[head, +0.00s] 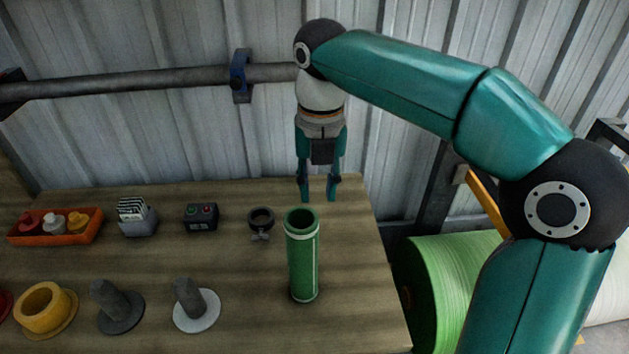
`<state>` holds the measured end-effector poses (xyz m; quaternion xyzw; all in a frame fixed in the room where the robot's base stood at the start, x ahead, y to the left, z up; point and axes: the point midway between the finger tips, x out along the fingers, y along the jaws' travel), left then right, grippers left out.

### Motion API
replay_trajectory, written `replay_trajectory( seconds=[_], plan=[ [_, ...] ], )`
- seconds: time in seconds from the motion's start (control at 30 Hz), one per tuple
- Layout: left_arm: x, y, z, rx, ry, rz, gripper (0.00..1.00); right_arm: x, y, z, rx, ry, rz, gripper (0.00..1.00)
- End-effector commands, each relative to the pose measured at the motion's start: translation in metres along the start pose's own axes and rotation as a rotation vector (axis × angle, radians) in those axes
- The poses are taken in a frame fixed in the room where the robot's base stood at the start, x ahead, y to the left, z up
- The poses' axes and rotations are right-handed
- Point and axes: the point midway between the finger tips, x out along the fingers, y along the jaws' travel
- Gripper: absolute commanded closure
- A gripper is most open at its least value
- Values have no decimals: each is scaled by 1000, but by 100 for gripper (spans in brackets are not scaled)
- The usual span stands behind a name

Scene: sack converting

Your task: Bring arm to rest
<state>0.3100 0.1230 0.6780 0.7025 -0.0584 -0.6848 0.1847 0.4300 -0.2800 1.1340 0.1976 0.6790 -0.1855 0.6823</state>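My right arm comes in from the right and arches over the bench. My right gripper (318,198) points down above the back right part of the wooden bench (235,265). Its two fingers are apart with nothing between them. A green tube (303,262) with pale bands stands upright on the bench just in front of the gripper. The fingertips appear near the tube's rim height in the picture, behind it; I cannot tell their exact height. My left gripper does not show.
An orange tray (58,238) with small bottles, a grey holder (136,222), a button box (201,220) and a ring clamp (261,224) line the back. A yellow flanged ring (42,308), dark peg (117,312) and white-based peg (193,311) stand in front. A green roll (450,290) is beyond the right edge.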

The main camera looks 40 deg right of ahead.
Motion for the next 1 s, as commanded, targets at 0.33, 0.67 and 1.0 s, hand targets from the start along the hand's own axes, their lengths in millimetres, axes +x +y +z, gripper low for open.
replay_trajectory(
  seconds=[0.33,0.67,1.0],
  plan=[
    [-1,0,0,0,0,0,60,-6,0,0,-1,1,-1,68],
    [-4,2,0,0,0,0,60,-10,0,0,-1,1,-1,68],
    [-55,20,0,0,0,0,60,-64,1,0,0,1,-1,68]
  ],
)
